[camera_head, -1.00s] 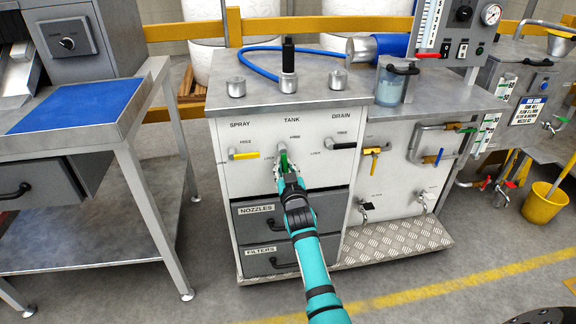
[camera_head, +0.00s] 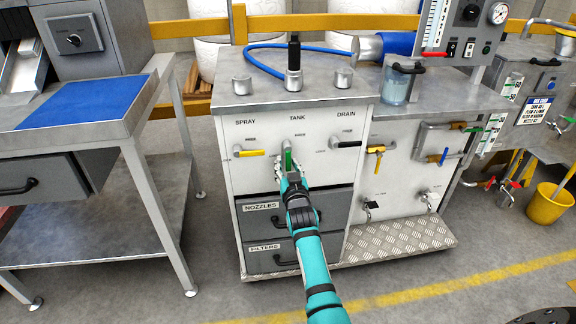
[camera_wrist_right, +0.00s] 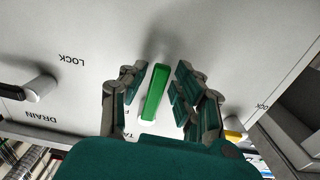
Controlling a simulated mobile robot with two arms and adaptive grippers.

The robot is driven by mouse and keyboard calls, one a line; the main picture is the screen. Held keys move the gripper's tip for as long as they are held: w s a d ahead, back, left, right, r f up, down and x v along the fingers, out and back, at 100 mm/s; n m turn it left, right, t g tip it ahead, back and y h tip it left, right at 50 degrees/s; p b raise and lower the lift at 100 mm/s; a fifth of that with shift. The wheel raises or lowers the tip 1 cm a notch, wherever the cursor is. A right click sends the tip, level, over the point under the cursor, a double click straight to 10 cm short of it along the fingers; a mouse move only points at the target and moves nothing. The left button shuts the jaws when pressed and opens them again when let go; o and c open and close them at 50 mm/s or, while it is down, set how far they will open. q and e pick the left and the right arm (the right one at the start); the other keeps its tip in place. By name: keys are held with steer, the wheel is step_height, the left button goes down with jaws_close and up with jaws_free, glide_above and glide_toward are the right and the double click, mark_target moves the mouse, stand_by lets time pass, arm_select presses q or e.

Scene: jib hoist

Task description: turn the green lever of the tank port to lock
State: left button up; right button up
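The green lever (camera_head: 288,156) is on the front panel of the cabinet under the word TANK. It points roughly up and down in the head view. In the right wrist view the lever (camera_wrist_right: 155,92) stands between the two fingers of my right gripper (camera_wrist_right: 157,90), with a narrow gap on each side. My right gripper (camera_head: 285,170) is open around the lever at the panel. Its fingers partly hide the lever's lower part in the head view. My left gripper is not in view.
A yellow lever (camera_head: 251,153) under SPRAY and a black lever (camera_head: 345,144) under DRAIN flank the green one, both lying sideways. Below are the NOZZLES drawer (camera_head: 262,220) and FILTERS drawer (camera_head: 268,259). A workbench with a blue mat (camera_head: 68,103) stands at the left.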

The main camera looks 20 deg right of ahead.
mark_target(286, 129)
steer(key=shift+o, duration=0.4)
steer(key=shift+r, duration=0.2)
steer(key=shift+w+d+r, duration=0.1)
steer(key=shift+r, duration=0.4)
step_height(286, 129, up, 9)
steer(key=shift+f, duration=0.1)
